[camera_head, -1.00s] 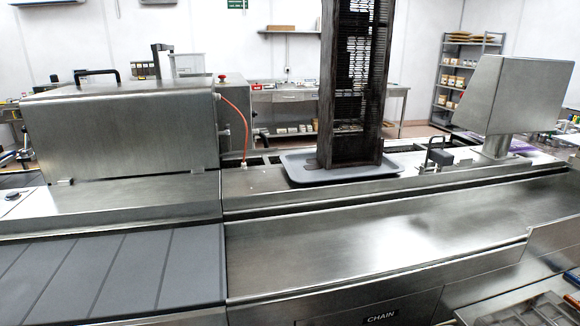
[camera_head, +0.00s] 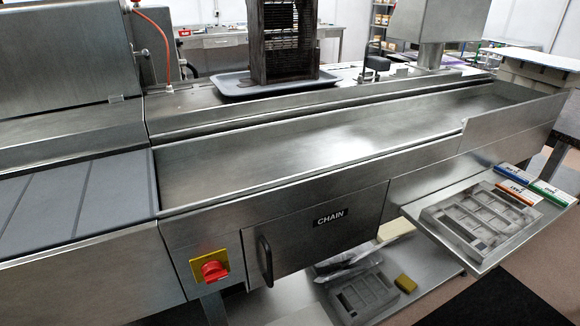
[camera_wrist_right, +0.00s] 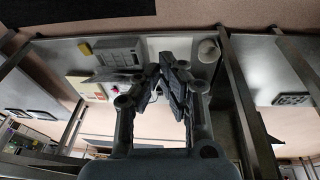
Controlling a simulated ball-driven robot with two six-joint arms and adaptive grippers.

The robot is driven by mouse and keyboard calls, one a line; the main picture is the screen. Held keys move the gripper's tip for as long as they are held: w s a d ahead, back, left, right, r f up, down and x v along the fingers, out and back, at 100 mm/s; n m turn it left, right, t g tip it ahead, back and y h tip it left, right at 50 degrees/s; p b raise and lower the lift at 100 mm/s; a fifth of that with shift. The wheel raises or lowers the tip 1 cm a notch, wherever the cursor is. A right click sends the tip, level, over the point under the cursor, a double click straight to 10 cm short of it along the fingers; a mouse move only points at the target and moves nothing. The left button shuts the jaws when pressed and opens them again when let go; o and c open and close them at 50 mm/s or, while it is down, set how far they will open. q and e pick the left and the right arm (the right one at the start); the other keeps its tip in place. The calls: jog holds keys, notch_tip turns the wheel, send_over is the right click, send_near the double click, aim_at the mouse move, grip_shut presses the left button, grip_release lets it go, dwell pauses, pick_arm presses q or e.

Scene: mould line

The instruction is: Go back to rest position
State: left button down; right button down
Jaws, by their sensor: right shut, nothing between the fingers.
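My right gripper (camera_wrist_right: 164,72) shows in the right wrist view with its two dark fingers together and nothing between them. It is in front of a metal shelf (camera_wrist_right: 185,47) and touches nothing that I can make out. Neither gripper shows in the head view, and my left gripper is in no view.
The steel line with its empty trough (camera_head: 300,128) crosses the head view. Below it are a red switch (camera_head: 215,270), a CHAIN door (camera_head: 315,235) and a low shelf with a grey mould (camera_head: 364,298). A side shelf (camera_head: 492,262) juts out at right.

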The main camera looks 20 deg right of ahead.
jog(key=s+f+b, duration=0.3)
jog(key=s+f, duration=0.3)
jog(key=f, duration=0.4)
jog(key=s+f+g+b, duration=0.1)
jog(key=s+f+b, duration=0.3)
jog(key=s+f, duration=0.3)
jog(key=s+d+f+b, duration=0.1)
jog(key=s+f+b, duration=0.3)
jog(key=f, duration=1)
jog(key=shift+s+g, duration=0.3)
jog(key=shift+s, duration=0.95)
jog(key=shift+d, duration=0.1)
